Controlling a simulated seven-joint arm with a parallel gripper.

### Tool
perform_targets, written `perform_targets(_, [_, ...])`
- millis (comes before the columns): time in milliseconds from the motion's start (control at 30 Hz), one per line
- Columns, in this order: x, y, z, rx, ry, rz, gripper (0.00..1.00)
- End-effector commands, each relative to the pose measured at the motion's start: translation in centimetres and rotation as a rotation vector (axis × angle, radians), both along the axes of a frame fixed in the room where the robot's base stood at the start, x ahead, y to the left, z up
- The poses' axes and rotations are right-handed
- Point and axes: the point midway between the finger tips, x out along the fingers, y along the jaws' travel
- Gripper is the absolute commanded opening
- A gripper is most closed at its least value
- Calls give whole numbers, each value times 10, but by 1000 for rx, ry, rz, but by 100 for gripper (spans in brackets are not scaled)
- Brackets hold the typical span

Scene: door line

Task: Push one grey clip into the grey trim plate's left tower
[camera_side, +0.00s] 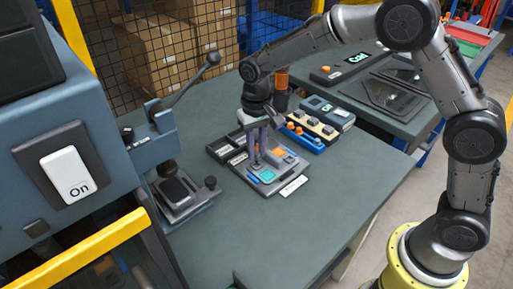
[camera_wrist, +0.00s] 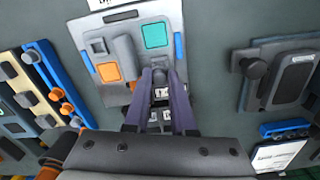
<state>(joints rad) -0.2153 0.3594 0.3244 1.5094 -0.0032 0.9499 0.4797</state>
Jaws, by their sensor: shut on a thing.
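The grey trim plate (camera_wrist: 125,22) lies flat with a teal patch, an orange patch and blue pieces at its edges; it also shows in the side view (camera_side: 288,167). My gripper (camera_wrist: 160,76) is shut on a small grey piece, likely a clip, mostly hidden between the fingertips. In the side view my gripper (camera_side: 258,161) points down over the plate. Whether the held piece touches a tower cannot be told.
A lever press (camera_side: 180,192) stands left in the side view, near a cabinet with an On switch (camera_side: 68,175). The table front (camera_side: 270,235) is clear.

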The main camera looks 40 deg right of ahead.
Motion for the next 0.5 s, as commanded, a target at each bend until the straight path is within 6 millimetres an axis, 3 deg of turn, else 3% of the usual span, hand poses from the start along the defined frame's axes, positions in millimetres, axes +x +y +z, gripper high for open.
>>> perform_targets(500, [0,0,-7,0,1,0,0])
